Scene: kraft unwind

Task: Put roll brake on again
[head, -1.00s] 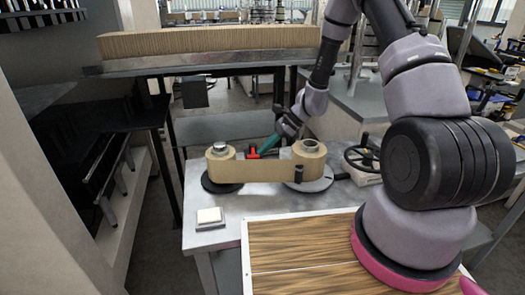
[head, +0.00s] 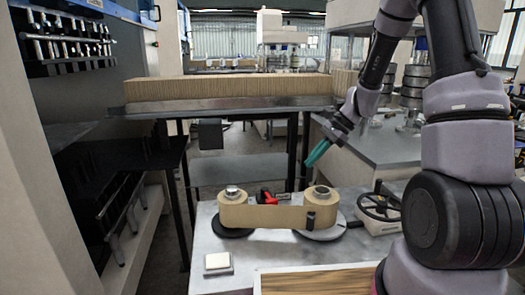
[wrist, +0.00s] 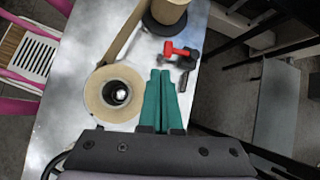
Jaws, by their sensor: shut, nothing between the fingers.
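The roll brake is likely the red lever (head: 267,197) on a dark mount, behind the paper web between two kraft rolls; it also shows as a red T-shaped handle in the wrist view (wrist: 179,51). The left roll (head: 233,207) sits on a black disc, the right roll (head: 320,203) on a grey disc. The right roll fills the left of the wrist view (wrist: 113,92). My gripper (head: 310,162) has teal fingers, shut and empty, raised above and behind the right roll. In the wrist view its fingertips (wrist: 161,73) point toward the red handle, apart from it.
A black handwheel (head: 380,207) stands right of the rolls. A white square button (head: 217,262) is at the table's front left. The metal table (head: 205,240) has bare room around it. A shelf with stacked cardboard (head: 230,87) stands behind.

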